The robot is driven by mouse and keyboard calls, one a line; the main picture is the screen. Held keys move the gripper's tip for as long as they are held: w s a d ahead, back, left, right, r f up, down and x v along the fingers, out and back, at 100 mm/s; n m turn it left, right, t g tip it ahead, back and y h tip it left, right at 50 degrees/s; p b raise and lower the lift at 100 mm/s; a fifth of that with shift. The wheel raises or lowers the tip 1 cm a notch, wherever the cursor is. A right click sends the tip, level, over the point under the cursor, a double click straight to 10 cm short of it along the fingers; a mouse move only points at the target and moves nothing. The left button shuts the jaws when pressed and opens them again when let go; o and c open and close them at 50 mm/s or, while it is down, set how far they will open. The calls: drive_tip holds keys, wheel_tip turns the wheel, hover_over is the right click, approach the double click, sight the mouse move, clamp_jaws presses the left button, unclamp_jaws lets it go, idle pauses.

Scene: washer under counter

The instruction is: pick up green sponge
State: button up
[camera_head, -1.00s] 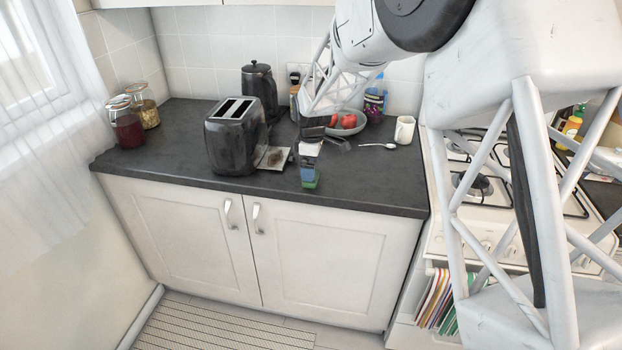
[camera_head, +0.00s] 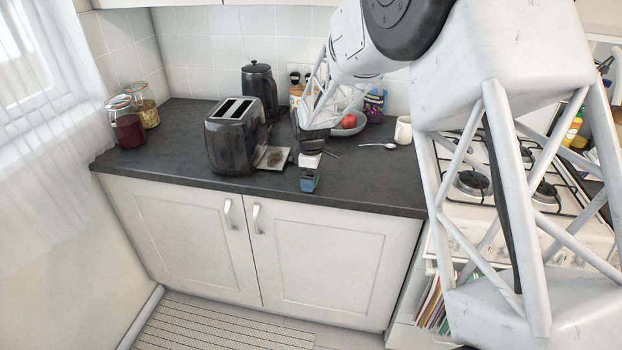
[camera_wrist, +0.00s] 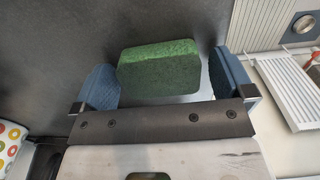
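The green sponge (camera_wrist: 160,68) lies between my gripper's two blue fingertips in the wrist view, on the dark countertop. My gripper (camera_wrist: 164,82) is open around it. The sponge's left edge is close to the left finger, and I cannot tell whether they touch. A narrow gap shows between the sponge and the right finger. In the head view my gripper (camera_head: 309,182) is low over the front of the counter, right of the toaster. It hides most or all of the sponge there.
The black toaster (camera_head: 231,140) stands left of my gripper, with a small tray (camera_head: 273,158) beside it. Behind are a kettle (camera_head: 259,88) and a fruit bowl (camera_head: 350,128). The counter's front edge (camera_head: 340,208) is near.

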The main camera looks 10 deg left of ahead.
drive_tip(key=c, duration=0.9)
drive_tip(key=shift+r, duration=0.1)
drive_tip(key=shift+r, duration=1.4)
drive_tip(key=shift+s+d+r, duration=0.1)
drive_tip(key=shift+s+r, duration=0.1)
drive_tip(key=shift+r, duration=0.1)
drive_tip(key=s+d, duration=0.2)
drive_tip(key=s, duration=0.2)
drive_tip(key=s+d+r, duration=0.1)
drive_tip(key=s+d, duration=0.1)
drive_tip(key=s, duration=0.3)
drive_tip(key=s+d, duration=0.2)
drive_tip(key=s, duration=0.3)
drive_tip(key=shift+s+d+r, duration=0.1)
drive_tip(key=shift+d+r, duration=0.1)
drive_tip(key=shift+d, duration=0.05)
drive_tip(key=shift+d, duration=0.1)
